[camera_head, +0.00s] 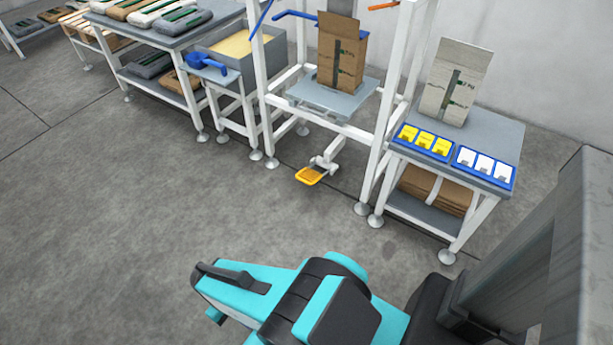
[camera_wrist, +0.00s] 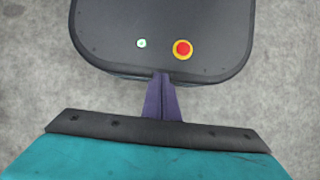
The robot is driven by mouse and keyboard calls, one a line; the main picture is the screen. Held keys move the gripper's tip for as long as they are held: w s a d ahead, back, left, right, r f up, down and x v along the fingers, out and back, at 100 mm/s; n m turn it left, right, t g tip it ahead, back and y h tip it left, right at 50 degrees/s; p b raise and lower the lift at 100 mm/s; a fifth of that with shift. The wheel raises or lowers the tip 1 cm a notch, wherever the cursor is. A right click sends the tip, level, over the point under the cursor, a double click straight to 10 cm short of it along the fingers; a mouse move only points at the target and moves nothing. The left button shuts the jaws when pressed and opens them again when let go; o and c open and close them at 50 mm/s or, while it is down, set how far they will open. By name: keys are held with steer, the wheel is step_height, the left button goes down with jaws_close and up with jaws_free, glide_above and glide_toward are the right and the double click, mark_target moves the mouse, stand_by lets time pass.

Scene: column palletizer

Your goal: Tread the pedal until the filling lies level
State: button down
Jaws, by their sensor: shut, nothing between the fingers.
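The yellow pedal (camera_head: 309,176) sits low in front of the white frame (camera_head: 378,130), on a short white lever near the floor. Above it, an open brown paper bag (camera_head: 341,52) stands upright on the frame's grey platform (camera_head: 333,96). The filling inside this bag is hidden by its walls. My gripper (camera_wrist: 162,78) shows in the wrist view with its dark fingers together and empty, pointing over my own dark base. In the head view my arm is folded at the bottom, well apart from the pedal.
Right of the frame, a table (camera_head: 497,131) carries a pale open bag (camera_head: 453,82) and blue trays (camera_head: 486,167) of yellow and white pieces. Left stand a bin (camera_head: 237,49) of yellowish grain with a blue scoop (camera_head: 205,61), and tables of filled bags. Floor before the pedal is clear.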

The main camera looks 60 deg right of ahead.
steer(key=w+d+f+m+t+h+b, duration=0.2)
steer(key=w+d+f+m+h+b, duration=0.15)
steer(key=w+d+f+b, duration=0.7)
steer(key=w+d+f+m+t+h+b, duration=0.2)
steer(key=w+d+f+m+b, duration=0.3)
steer(key=w+d, duration=1.05)
steer(key=d+r+m+h+b, duration=0.1)
steer(key=d+b, duration=0.4)
steer(key=d, duration=1)
steer(key=w+d+r+m+t+h+b, duration=0.1)
steer(key=d+m+h+b, duration=0.2)
steer(key=d, duration=1.1)
steer(key=d+r+m+h+b, duration=0.2)
steer(key=d+m+b, duration=0.3)
steer(key=d+b, duration=0.4)
steer(key=d, duration=0.6)
steer(key=shift+w+d, duration=0.2)
steer(key=shift+d, duration=0.15)
steer(key=shift+m, duration=0.25)
